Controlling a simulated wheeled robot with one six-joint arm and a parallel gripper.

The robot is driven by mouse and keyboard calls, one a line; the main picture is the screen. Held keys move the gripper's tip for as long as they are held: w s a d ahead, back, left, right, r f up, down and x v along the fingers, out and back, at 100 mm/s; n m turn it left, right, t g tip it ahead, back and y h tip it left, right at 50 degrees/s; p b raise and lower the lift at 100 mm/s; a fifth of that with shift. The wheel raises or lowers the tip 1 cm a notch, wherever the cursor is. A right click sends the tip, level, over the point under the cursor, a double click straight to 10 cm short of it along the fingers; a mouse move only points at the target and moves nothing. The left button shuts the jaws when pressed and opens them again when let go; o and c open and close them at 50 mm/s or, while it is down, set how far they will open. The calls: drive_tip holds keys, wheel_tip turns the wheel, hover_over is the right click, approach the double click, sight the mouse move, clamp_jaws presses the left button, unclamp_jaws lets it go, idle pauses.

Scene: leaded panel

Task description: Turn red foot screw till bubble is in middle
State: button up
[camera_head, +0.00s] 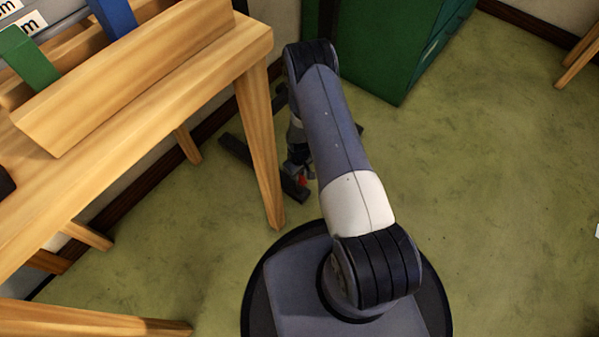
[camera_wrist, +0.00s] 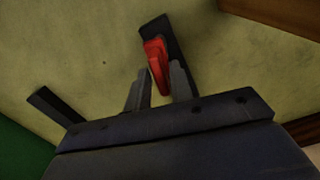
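The red foot screw (camera_wrist: 157,58) shows in the wrist view as a narrow, upright-looking red piece at the tips of my gripper (camera_wrist: 160,78). Its lower part lies between the two grey fingers, which stand apart. I cannot tell whether both fingers touch it. In the head view, a small bit of the red screw (camera_head: 302,181) shows beside my gripper (camera_head: 298,168), low near the floor and mostly hidden by my arm. A dark foot bar (camera_wrist: 158,36) lies behind the screw. No bubble is visible in either view.
A wooden bench (camera_head: 255,120) stands to the left, its leg close to my arm. Dark foot bars (camera_head: 240,152) lie on the green floor around my gripper. A green cabinet (camera_head: 395,50) stands behind.

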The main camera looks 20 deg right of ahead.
clamp_jaws()
drive_tip(key=shift+m+b, duration=0.3)
drive_tip(key=m+b, duration=0.1)
drive_tip(key=m, duration=0.1)
drive_tip(key=shift+f+m+b, duration=0.15)
drive_tip(key=shift+m+b, duration=0.15)
drive_tip(key=shift+m, duration=0.1)
drive_tip(key=m+b, duration=0.2)
drive_tip(key=m, duration=0.3)
drive_tip(key=shift+m, duration=0.3)
drive_tip(key=m+b, duration=0.1)
drive_tip(key=m, duration=0.4)
drive_tip(key=shift+b, duration=0.4)
drive_tip(key=m+b, duration=0.1)
drive_tip(key=m, duration=0.4)
drive_tip(key=shift+m, duration=0.3)
drive_tip(key=shift+o, duration=1.4)
unclamp_jaws()
